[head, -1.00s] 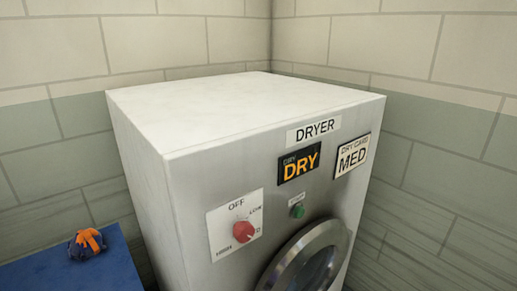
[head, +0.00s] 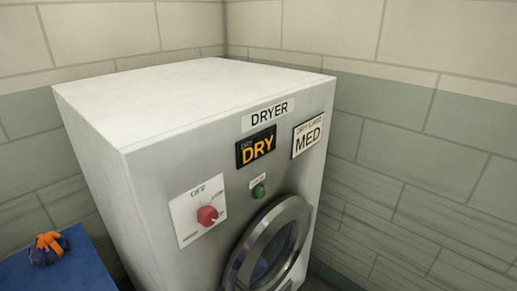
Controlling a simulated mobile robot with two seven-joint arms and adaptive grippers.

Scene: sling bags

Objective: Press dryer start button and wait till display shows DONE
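The white dryer (head: 160,160) stands in the corner of the room in the head view. Its black display (head: 257,147) reads DRY in orange letters. The green start button (head: 259,191) sits below the display, under a small label too small to read. A red knob (head: 207,215) on a white plate is at the lower left of the front, pointing to the right side of its scale. The round door (head: 268,247) appears shut, with something bluish behind its glass. Neither of my grippers is in view, and nothing touches the button.
A card reading DRY CARD MED (head: 307,135) is fixed right of the display. A blue surface (head: 75,274) stands at the lower left with an orange and dark bundle (head: 48,247) on it. Tiled walls close in behind and to the right.

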